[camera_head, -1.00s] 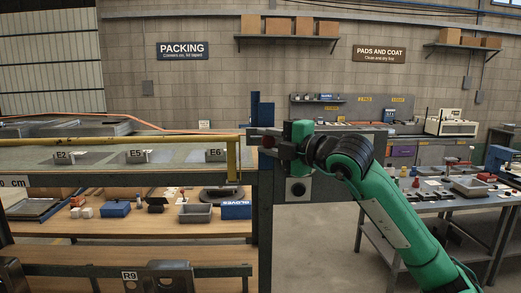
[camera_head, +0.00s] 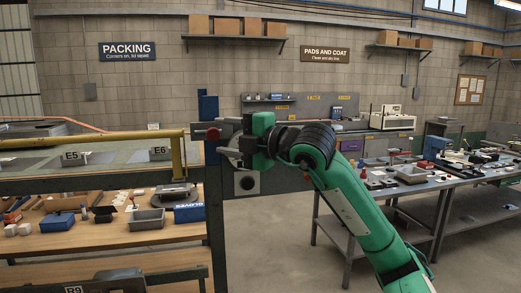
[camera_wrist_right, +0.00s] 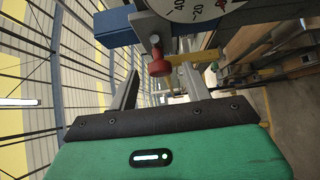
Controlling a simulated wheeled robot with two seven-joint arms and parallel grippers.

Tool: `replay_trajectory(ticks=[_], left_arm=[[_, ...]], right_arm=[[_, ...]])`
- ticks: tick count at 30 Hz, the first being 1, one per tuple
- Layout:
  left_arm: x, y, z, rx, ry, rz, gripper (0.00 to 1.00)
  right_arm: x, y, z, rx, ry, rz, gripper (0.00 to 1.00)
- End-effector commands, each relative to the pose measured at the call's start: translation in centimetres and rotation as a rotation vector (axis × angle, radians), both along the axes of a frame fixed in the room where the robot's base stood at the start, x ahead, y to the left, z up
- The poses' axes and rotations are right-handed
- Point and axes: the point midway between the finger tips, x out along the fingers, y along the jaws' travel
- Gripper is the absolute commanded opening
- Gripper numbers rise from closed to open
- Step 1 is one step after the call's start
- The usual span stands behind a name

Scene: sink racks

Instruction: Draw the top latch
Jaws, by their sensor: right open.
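A red knob (camera_head: 213,134) sits at the top of the dark post, below a blue upright block (camera_head: 208,107); it looks like the top latch's handle. In the right wrist view the red knob (camera_wrist_right: 160,68) lies between the two grey fingers, with space on both sides. My right gripper (camera_head: 229,148) is open and level with the post's top, just right of the knob in the head view. Contact with the knob cannot be told. My left gripper is out of view.
A dark panel with a round white-ringed fitting (camera_head: 247,183) is below my right gripper. A yellow rail (camera_head: 100,139) runs left from the post. A wooden bench (camera_head: 105,235) holds trays and a blue box. Another table (camera_head: 440,185) stands right; open floor lies between.

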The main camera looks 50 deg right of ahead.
Motion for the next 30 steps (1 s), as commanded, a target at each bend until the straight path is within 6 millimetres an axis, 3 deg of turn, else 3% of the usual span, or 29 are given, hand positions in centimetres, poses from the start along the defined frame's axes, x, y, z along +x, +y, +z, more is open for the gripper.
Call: replay_trajectory(ticks=[1, 6, 15, 21, 30], left_arm=[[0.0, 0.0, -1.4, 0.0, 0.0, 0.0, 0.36], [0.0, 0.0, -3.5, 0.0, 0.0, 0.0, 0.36], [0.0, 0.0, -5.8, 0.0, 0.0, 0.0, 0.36], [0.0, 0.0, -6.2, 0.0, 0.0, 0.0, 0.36], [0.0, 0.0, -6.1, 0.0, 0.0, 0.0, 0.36]], right_arm=[[-1.1, -0.3, -0.7, -0.001, -0.002, -0.002, 0.49], [-4.4, -1.1, -0.7, -0.001, -0.002, -0.003, 0.49], [-9.0, -2.3, -0.3, 0.0, -0.002, -0.002, 0.49], [-10.1, -2.6, -0.1, 0.0, -0.001, -0.001, 0.49], [-10.2, -2.6, 0.0, 0.0, -0.001, -0.001, 0.49]])
